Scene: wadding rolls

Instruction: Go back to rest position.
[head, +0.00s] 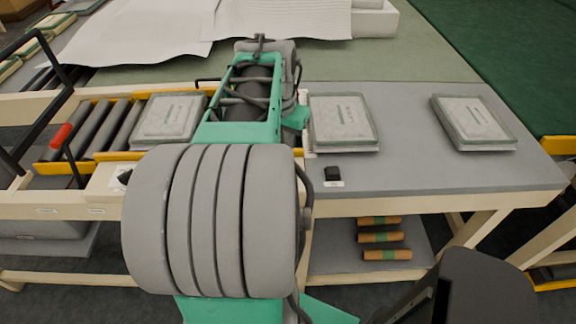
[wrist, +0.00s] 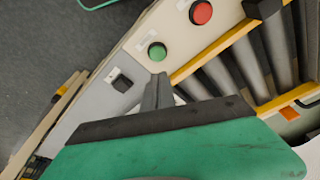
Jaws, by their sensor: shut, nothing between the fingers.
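My gripper (wrist: 158,90) shows in the wrist view with its two dark fingers together and nothing between them. It is over the control panel, close to a green button (wrist: 157,51). A red button (wrist: 201,12) and a black switch (wrist: 122,82) are on either side. I cannot tell the height of the fingertips above the panel. In the head view my own large grey and green arm fills the middle, and the gripper cannot be made out there.
A roller conveyor (head: 91,129) with a flat pad (head: 168,119) is at left. The grey table (head: 408,160) holds two more pads (head: 342,121) (head: 472,120) and a black switch (head: 333,174). Brown rolls (head: 380,237) lie on the shelf below. White sheets (head: 150,30) cover the back surface.

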